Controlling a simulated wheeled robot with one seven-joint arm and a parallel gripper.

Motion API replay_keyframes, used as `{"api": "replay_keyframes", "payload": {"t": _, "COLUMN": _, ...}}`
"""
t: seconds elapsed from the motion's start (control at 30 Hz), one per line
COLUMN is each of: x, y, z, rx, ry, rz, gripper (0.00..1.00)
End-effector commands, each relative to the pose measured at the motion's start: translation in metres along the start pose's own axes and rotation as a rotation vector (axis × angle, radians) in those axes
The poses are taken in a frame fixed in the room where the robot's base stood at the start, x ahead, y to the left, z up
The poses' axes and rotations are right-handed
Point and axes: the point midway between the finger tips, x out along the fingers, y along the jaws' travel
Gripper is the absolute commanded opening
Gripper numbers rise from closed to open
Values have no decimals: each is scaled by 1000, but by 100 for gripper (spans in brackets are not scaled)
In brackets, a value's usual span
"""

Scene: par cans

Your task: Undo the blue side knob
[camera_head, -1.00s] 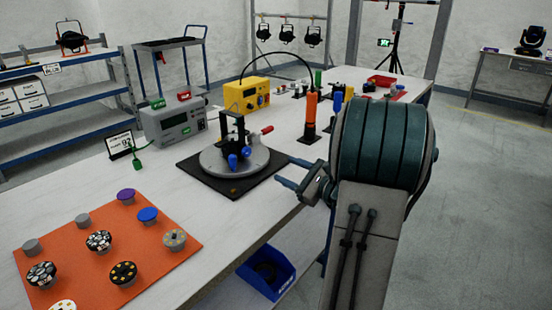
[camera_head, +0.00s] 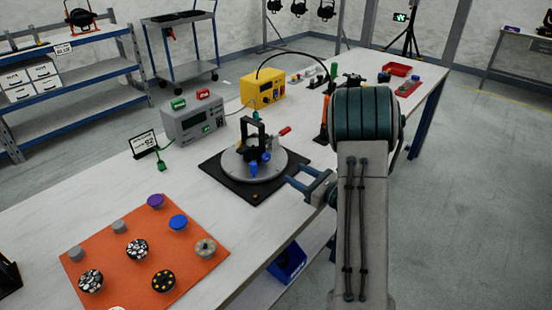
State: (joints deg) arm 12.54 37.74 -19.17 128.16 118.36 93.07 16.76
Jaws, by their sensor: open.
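A black yoke fixture stands on a round grey turntable (camera_head: 231,168) on a black base plate (camera_head: 213,172). A blue side knob (camera_head: 253,169) sits low at the front of the fixture, with another blue part (camera_head: 267,157) just right of it. A red-handled lever (camera_head: 284,131) sticks out at its right.
An orange mat (camera_head: 95,270) with several knobs, one blue (camera_head: 178,223), lies at front left. A grey meter box (camera_head: 193,120) and a yellow box (camera_head: 262,88) stand behind the turntable. An orange cylinder (camera_head: 323,115) stands beside my arm.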

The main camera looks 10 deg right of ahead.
Motion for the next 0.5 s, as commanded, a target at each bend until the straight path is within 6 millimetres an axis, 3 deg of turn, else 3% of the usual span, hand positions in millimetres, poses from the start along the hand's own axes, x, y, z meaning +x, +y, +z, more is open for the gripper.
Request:
{"api": "replay_keyframes", "payload": {"t": 0.3, "x": 69, "y": 1, "z": 1, "rx": -3, "ry": -1, "rz": 4, "gripper": 50}}
{"api": "replay_keyframes", "payload": {"t": 0.5, "x": 94, "y": 0, "z": 1, "rx": -3, "ry": -1, "rz": 1, "gripper": 50}}
